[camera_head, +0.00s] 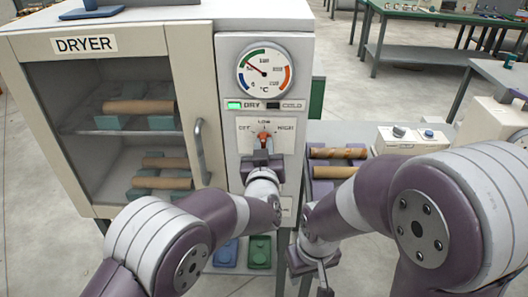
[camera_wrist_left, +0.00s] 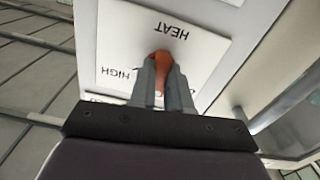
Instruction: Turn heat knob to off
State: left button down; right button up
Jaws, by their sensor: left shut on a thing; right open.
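The orange heat knob (camera_head: 264,138) sits on a white plate on the dryer's front panel, with OFF at left, LOW above and HIGH at right. In the head view it appears to stand roughly upright, towards LOW. My left gripper (camera_head: 263,154) is shut on the knob from the front. In the left wrist view the plate is upside down, and the gripper's fingers (camera_wrist_left: 163,82) sit on both sides of the orange knob (camera_wrist_left: 162,58). They hide part of the labels. My right gripper (camera_head: 320,274) is open and empty, low at the right of the dryer.
The green DRY lamp (camera_head: 235,105) is lit and the COLD lamp (camera_head: 292,105) is dark. A temperature dial (camera_head: 264,70) is above. The glass door (camera_head: 112,120) with its handle (camera_head: 201,150) is left of the panel. A side table (camera_head: 350,130) with tubes stands at right.

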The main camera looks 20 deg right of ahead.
pick_arm(q)
jog(key=shift+n+b, duration=5.3)
jog(key=shift+b, duration=0.4)
jog(key=c, duration=1.1)
grip_release()
jog(key=b+v, duration=0.1)
jog(key=v, duration=1.1)
jog(key=shift+s+a, duration=0.15)
jog(key=shift+s, duration=0.25)
